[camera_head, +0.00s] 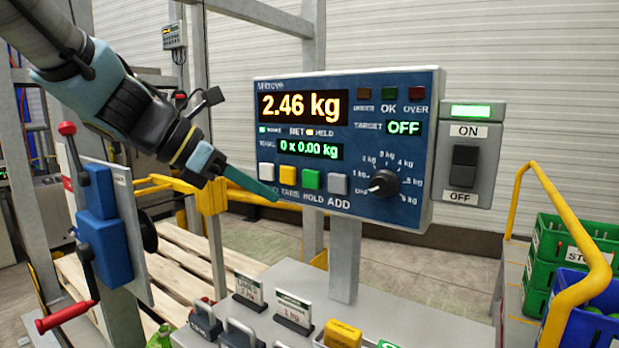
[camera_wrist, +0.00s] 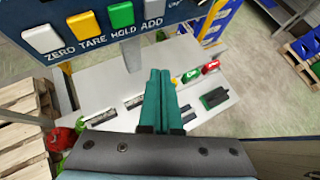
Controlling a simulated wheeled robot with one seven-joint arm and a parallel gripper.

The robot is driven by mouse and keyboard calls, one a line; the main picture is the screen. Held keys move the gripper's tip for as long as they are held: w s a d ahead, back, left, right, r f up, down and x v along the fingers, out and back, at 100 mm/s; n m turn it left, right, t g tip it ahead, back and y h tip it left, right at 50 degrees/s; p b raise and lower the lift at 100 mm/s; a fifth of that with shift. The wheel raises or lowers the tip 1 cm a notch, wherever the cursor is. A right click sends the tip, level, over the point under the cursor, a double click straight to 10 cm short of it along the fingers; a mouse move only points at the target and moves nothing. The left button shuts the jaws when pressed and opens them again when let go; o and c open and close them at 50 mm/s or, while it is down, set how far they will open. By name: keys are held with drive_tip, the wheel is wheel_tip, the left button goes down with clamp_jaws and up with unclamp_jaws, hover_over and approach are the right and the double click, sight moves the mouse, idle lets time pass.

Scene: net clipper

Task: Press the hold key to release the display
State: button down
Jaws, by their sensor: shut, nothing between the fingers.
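The blue scale panel (camera_head: 345,100) shows 2.46 kg on its display (camera_head: 303,106). A small amber lamp beside the word HOLD (camera_head: 310,132) is lit. The green hold key (camera_head: 311,179) sits in the key row between the yellow tare key (camera_head: 287,175) and the grey add key (camera_head: 337,183). In the wrist view the green hold key (camera_wrist: 121,15) is at the top, above its label. My gripper (camera_head: 273,194) is shut and empty, its teal fingertips overlapping the panel's lower left in the head view. In the wrist view its fingertips (camera_wrist: 160,72) appear below the key row.
A rotary knob (camera_head: 383,183) is right of the keys, and an ON/OFF switch box (camera_head: 468,150) stands beside the panel. Weights (camera_head: 205,320) and label cards stand on the bench (camera_head: 375,290) below. A yellow rail (camera_head: 575,290) and green crates (camera_head: 570,245) are at right.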

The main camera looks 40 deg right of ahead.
drive_tip(key=shift+d, duration=0.1)
approach(314, 186)
drive_tip(key=shift+s+a+f+p+x, duration=0.1)
drive_tip(key=shift+p+x, duration=0.05)
drive_tip(key=shift+x, duration=0.7)
drive_tip(key=shift+s+a+f+p+x, duration=0.1)
drive_tip(key=shift+s+x, duration=0.05)
drive_tip(key=shift+x, duration=0.7)
drive_tip(key=shift+s+a+f+p+x, duration=0.1)
drive_tip(key=shift+p+x, duration=0.05)
drive_tip(key=shift+x, duration=0.7)
drive_tip(key=shift+d, duration=0.15)
drive_tip(key=shift+w+d, duration=0.1)
drive_tip(key=shift+d, duration=0.15)
drive_tip(key=shift+w+d+p, duration=0.1)
drive_tip(key=shift+d+p, duration=0.2)
drive_tip(key=shift+d, duration=0.1)
idle(0.8)
idle(0.3)
drive_tip(key=shift+a, duration=0.8)
